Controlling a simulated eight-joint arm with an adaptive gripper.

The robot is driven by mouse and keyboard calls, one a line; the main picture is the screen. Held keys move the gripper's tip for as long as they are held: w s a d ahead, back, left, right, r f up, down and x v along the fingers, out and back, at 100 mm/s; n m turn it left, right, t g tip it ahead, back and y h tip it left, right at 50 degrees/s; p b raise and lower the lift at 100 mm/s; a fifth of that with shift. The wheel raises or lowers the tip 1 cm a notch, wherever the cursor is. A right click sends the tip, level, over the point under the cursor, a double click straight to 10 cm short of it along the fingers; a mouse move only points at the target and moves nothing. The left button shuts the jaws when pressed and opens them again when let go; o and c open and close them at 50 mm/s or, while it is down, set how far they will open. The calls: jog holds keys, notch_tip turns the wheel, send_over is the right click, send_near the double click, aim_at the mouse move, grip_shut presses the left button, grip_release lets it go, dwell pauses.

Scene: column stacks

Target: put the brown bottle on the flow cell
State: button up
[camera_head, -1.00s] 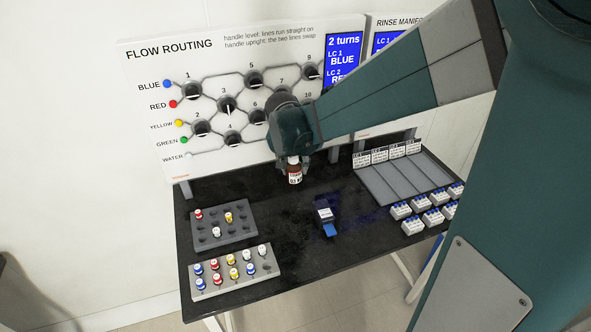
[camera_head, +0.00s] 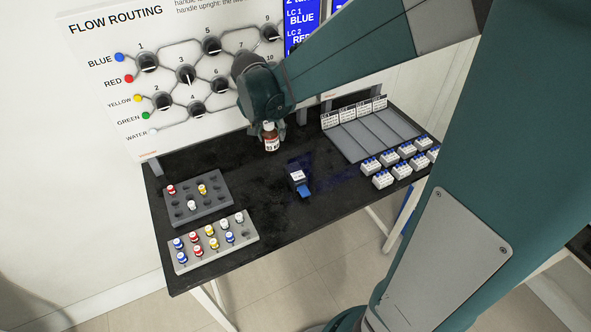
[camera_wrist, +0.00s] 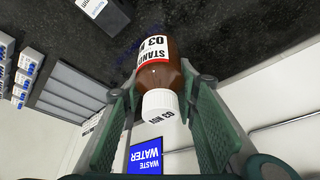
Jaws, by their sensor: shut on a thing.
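The brown bottle (camera_head: 271,140) has a white cap and a white label with red. My gripper (camera_head: 267,126) is shut on it near the cap and holds it roughly upright behind the flow cell. In the wrist view the bottle (camera_wrist: 160,62) sits between both fingers of my gripper (camera_wrist: 160,98), cap towards the camera. The flow cell (camera_head: 298,177), a small dark block with a white-labelled top and a blue front part, stands mid-table, in front and slightly right of the bottle. I cannot tell the bottle's exact height above the table.
Two grey racks (camera_head: 222,207) with coloured-cap vials stand at left. A grey laned tray (camera_head: 372,138) lies at right, with several white-and-blue blocks (camera_head: 383,179) before it. The flow routing panel (camera_head: 170,60) rises behind. Black table around the flow cell is clear.

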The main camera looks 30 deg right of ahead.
jog(key=s+d+r+m+g+h+p, duration=0.1)
jog(key=s+d+r+m, duration=0.3)
jog(key=s, duration=0.7)
jog(key=shift+s+d+r+m+p, duration=0.15)
jog(key=shift+s+d+m+p, duration=0.2)
jog(key=shift+d+p, duration=0.4)
jog(key=shift+a, duration=0.15)
send_over(303, 172)
jog(key=shift+f, duration=2.9)
jog(key=shift+f+b, duration=0.6)
jog(key=shift+f, duration=1.5)
jog(key=shift+f, duration=0.15)
jog(key=o, duration=1)
